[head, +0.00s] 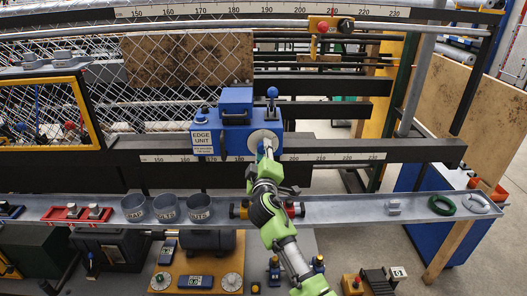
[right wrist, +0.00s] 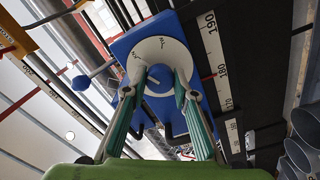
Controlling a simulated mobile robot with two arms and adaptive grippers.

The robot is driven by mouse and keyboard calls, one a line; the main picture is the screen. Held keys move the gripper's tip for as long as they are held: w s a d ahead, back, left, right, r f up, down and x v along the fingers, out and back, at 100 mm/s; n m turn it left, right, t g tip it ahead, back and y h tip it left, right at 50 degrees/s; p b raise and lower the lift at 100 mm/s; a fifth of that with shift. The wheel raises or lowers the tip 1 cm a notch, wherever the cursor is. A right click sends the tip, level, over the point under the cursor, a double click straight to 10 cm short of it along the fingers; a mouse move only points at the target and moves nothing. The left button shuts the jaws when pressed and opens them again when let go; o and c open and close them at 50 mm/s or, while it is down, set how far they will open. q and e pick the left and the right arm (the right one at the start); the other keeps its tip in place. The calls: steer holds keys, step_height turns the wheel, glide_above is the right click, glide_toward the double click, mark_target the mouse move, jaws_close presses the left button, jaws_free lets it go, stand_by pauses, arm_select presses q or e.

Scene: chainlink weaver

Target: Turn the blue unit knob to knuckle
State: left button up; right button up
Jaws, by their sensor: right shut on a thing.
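The blue edge unit (head: 236,138) sits on the dark rail, with a white label reading EDGE UNIT at its left. On its front right is a round white dial (head: 259,134), which fills the centre of the right wrist view (right wrist: 150,52). My right gripper (head: 266,149) reaches up to the dial from below. In the right wrist view its two green fingers (right wrist: 160,82) are closed on the knob, one on each side. The dial's small lettering is too small to read surely. My left gripper is not in view.
A blue ball-ended lever (head: 272,94) rises at the unit's right, close to my gripper. A numbered scale (head: 345,157) runs along the rail. Below, a grey shelf (head: 350,208) holds several cups (head: 167,208) and a green ring (head: 441,205). Chain-link mesh (head: 190,60) hangs behind.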

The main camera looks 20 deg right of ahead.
steer(key=o, duration=1.1)
steer(key=shift+w, duration=0.1)
steer(key=v, duration=1.2)
